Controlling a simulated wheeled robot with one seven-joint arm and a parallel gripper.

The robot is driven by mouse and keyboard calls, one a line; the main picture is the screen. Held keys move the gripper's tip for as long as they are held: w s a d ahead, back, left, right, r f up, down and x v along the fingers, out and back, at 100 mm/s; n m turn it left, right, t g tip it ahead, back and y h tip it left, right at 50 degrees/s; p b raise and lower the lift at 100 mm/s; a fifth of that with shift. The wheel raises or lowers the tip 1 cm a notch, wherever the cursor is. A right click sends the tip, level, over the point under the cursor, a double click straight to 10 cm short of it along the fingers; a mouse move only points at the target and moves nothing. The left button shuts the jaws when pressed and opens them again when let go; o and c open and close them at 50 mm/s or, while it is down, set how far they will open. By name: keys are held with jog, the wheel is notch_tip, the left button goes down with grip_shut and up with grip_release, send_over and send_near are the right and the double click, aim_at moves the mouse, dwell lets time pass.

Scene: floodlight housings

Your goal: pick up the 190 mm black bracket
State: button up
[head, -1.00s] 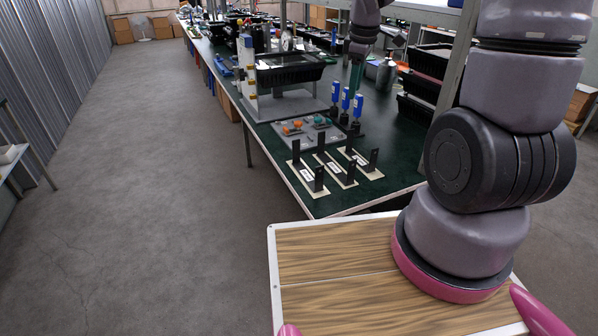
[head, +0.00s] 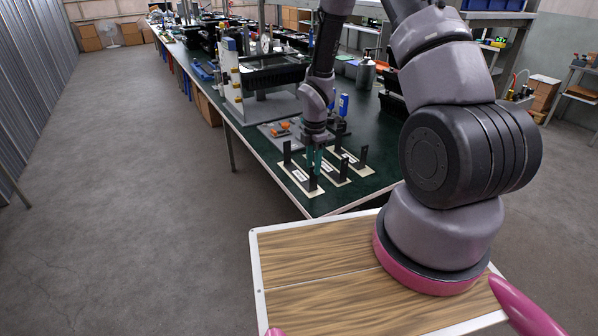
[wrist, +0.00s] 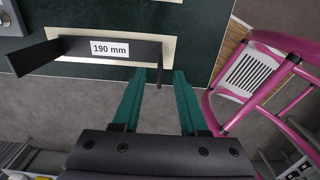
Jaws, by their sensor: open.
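The 190 mm black bracket (wrist: 85,47) lies on a cream plate (wrist: 150,46) in the wrist view, a flat bar with a white "190 mm" label and an upright tab at each end. In the head view it appears to be the leftmost bracket (head: 313,183) of three. My gripper (wrist: 160,73) is open, its two teal fingers apart. In the wrist view the right-hand tab shows between the fingertips; contact cannot be told. In the head view my gripper (head: 314,168) hangs over the leftmost bracket's near part.
The middle bracket (head: 343,168) and right bracket (head: 363,157) stand close by on the green table (head: 375,181). A grey tray with orange parts (head: 282,128) and blue-topped bottles (head: 343,104) are behind. Open floor (head: 150,220) lies to the left.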

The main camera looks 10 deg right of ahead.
jog(key=shift+d+f, duration=0.1)
jog(key=shift+f, duration=2.65)
grip_shut()
jog(key=shift+w, duration=0.1)
